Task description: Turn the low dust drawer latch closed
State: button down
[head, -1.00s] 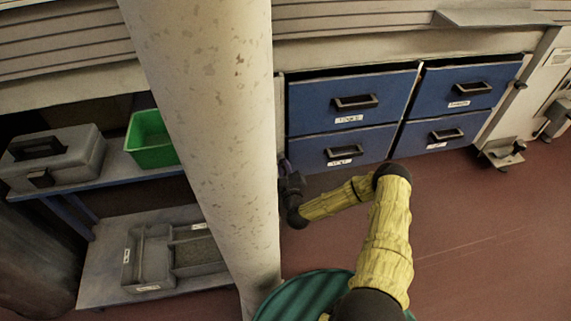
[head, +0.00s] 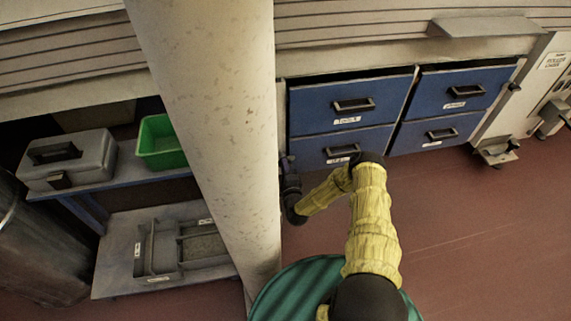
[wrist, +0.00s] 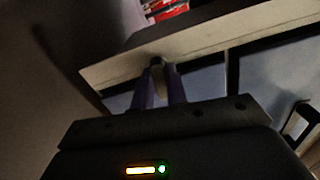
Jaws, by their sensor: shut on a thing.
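My gripper (head: 287,164) is at the left edge of the lower left blue drawer (head: 310,152), beside the pale column that hides part of this area in the head view. In the wrist view my gripper (wrist: 161,82) has its two purple fingers closed around a small pale piece with a dark top, the latch (wrist: 159,76), against the pale frame strip (wrist: 210,48). The fingers hide most of the latch, so its exact angle cannot be told. In the head view the latch itself cannot be made out.
The pale column (head: 205,110) stands close on the left. Several blue drawers with dark handles fill the cabinet. A shelf unit at left holds a grey toolbox (head: 70,165), a green bin (head: 160,142) and a grey tray (head: 145,262). Red floor (head: 470,230) is clear at right.

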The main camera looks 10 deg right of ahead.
jog(key=shift+a+n+p, duration=0.1)
jog(key=shift+n+p, duration=0.2)
jog(key=shift+n, duration=0.5)
jog(key=c, duration=1.4)
grip_release()
jog(key=shift+f, duration=0.1)
